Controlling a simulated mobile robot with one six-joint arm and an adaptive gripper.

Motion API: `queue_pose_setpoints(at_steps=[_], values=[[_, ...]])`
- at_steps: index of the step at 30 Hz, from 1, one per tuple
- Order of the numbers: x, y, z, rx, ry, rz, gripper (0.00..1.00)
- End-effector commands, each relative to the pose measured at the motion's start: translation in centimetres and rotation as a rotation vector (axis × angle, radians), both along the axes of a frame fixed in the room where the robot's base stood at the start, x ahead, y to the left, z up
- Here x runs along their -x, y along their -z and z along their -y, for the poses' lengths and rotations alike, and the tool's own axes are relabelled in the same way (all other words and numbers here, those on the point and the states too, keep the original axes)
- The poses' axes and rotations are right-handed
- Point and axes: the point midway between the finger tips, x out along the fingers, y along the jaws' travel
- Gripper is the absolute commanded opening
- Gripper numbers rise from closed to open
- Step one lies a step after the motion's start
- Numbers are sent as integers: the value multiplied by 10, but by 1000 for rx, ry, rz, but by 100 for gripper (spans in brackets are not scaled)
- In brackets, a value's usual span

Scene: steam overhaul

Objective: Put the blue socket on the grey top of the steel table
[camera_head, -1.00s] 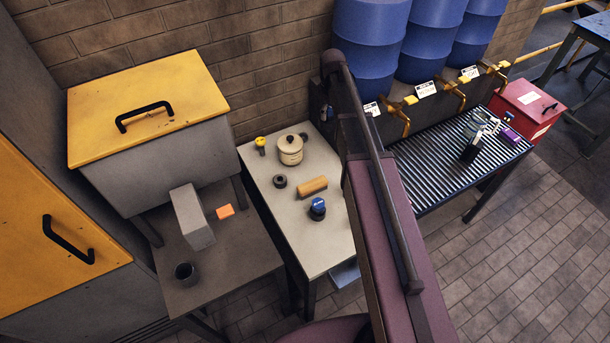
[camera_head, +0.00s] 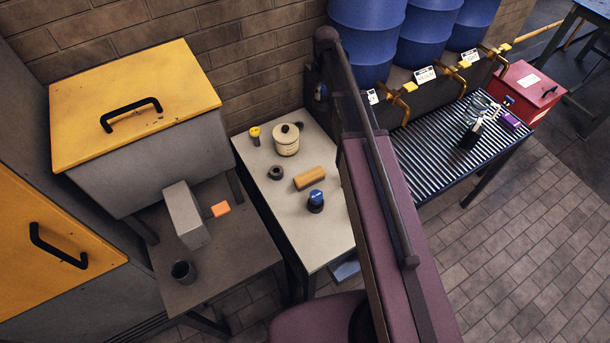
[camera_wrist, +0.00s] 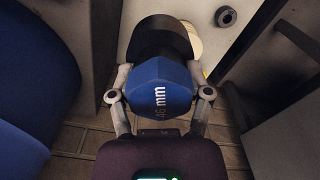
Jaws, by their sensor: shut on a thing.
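In the wrist view my gripper (camera_wrist: 160,94) is shut on the blue socket (camera_wrist: 163,78), one finger on each side. The socket has white "46 mm" lettering and a dark end pointing away from me. A table with a pale grey top (camera_head: 290,235) stands in the middle of the head view. A darker grey-brown table (camera_head: 225,265) stands to its left. I cannot tell for sure which is the steel table.
The pale top holds a lidded pot (camera_head: 286,140), dark ring (camera_head: 275,173), tan block (camera_head: 310,178), yellow-topped item (camera_head: 254,135) and blue-topped black item (camera_head: 316,203). Its front part is clear. The darker table holds a grey block (camera_head: 186,215), orange block (camera_head: 220,209) and cup (camera_head: 183,271).

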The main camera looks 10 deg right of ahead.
Motion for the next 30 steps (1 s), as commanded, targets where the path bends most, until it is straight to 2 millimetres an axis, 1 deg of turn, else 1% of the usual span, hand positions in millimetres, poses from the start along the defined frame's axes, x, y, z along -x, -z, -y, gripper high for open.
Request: queue_pose_setpoints(at_steps=[5,11,30], values=[[0,5,0,0,7,0,3],[0,22,0,0,33,0,3],[-1,110,0,0,204,0,3]])
